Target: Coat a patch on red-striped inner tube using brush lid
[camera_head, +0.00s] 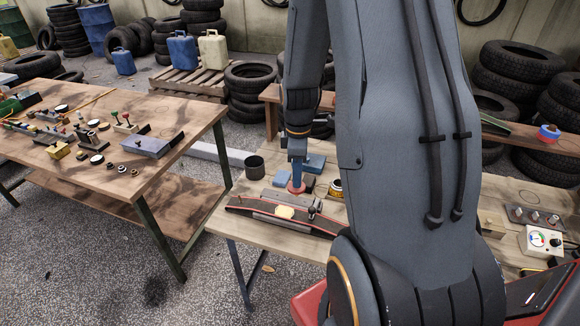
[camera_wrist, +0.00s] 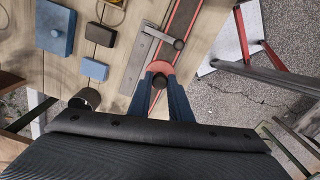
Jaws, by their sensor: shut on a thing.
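My gripper (camera_head: 297,178) points down over the small wooden table, its blue fingers shut on the dark knob of the red brush lid (camera_head: 296,188). In the wrist view the fingers (camera_wrist: 160,88) close around that knob, with the red lid (camera_wrist: 160,67) showing beyond it. Any brush below the lid is hidden. The red-striped inner tube (camera_head: 246,204) lies near the table's front edge, in front of the lid. A pale yellowish oval (camera_head: 284,212) shows on its middle. The tube also shows in the wrist view (camera_wrist: 183,20). A tin (camera_head: 335,189) stands right of the lid, partly behind my arm.
A dark cup (camera_head: 254,167), a blue box (camera_head: 315,163) and a dark block (camera_wrist: 100,34) stand behind the tube. A tool-covered workbench (camera_head: 190,120) is at left. My arm hides much of the right side.

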